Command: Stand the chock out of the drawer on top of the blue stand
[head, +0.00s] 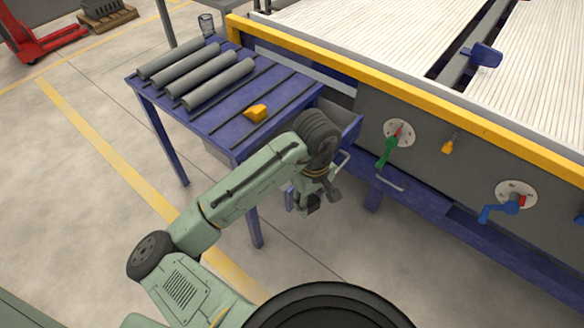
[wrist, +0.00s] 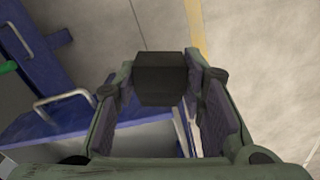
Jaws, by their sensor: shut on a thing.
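My gripper (head: 318,200) hangs low in front of the drawer side of the blue stand (head: 190,118) in the head view. In the wrist view my gripper's fingers (wrist: 163,88) are shut on a dark, boxy chock (wrist: 160,72), held between the fingertips. In the head view the held chock is small and hard to tell from the dark fingers. The blue stand is a table with legs; its top carries pipes and a yellow wedge-shaped piece (head: 256,113). The open drawer (head: 348,128) is to the right of the stand, partly hidden behind my wrist.
Dark strips cross the top near the yellow piece. A large machine with a yellow rail (head: 400,80), a green lever (head: 388,150) and a blue lever (head: 497,210) stands at right.

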